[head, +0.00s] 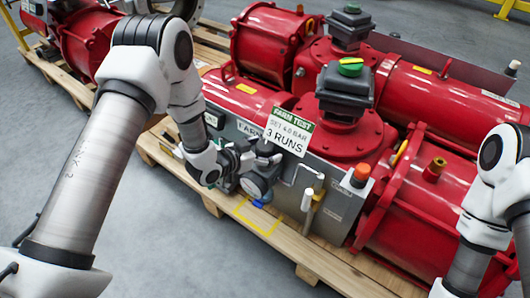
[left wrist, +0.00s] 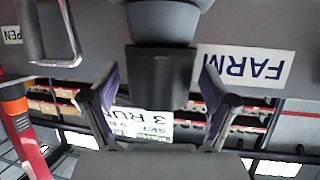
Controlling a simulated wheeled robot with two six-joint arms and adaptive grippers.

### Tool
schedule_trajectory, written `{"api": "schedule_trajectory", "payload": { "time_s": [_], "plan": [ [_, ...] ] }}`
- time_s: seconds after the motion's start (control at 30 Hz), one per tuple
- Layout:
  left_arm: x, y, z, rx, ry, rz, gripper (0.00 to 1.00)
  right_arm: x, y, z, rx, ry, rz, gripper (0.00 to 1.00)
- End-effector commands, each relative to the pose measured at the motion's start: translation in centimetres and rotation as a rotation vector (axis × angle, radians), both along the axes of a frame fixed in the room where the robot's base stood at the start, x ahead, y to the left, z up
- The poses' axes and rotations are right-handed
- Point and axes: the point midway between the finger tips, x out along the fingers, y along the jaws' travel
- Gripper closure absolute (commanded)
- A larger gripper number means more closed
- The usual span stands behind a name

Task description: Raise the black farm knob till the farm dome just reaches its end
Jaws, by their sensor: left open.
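My left gripper (head: 245,160) is at the front panel of the near red actuator. In the left wrist view its two fingers are apart, one on each side of a dark block-shaped knob (left wrist: 160,75). I cannot tell whether they touch it. A white FARM label (left wrist: 245,65) is beside the knob, upside down in that view. A dome with green and yellow on top (head: 350,67) sits on a black box above the near actuator. In the head view my gripper hides the knob. My right gripper is out of view.
A white FARM TEST sign (head: 290,132) reads "SET 4.0 BAR, 3 RUNS", close to the gripper. A round gauge (head: 256,185) is just below it. An orange-topped button (head: 360,174) and thin tubing are to the right. Wooden pallet (head: 350,278) and grey floor are in front.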

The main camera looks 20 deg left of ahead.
Motion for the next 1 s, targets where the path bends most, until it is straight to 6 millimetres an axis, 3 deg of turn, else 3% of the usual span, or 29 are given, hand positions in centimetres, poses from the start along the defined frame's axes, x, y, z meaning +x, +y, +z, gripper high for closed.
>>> {"api": "schedule_trajectory", "payload": {
  "time_s": [0.2, 0.23, 0.4, 0.63, 1.0],
  "plan": [
    [0.2, -0.1, 0.0, -0.001, 0.0, 0.0, 0.14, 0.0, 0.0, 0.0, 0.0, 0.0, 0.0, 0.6],
    [0.1, -0.1, 0.0, -0.001, 0.0, 0.0, 0.18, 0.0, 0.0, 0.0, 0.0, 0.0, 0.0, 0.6],
    [0.1, -0.1, 0.0, -0.001, 0.0, 0.0, 0.75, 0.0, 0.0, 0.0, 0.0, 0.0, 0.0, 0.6],
    [0.2, 0.0, 0.1, -0.002, 0.0, -0.02, 0.75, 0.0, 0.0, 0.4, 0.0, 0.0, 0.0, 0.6],
    [0.2, -0.1, 0.0, 0.0, -0.001, -0.207, 0.75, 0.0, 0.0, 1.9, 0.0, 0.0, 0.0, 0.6]
  ]
}}
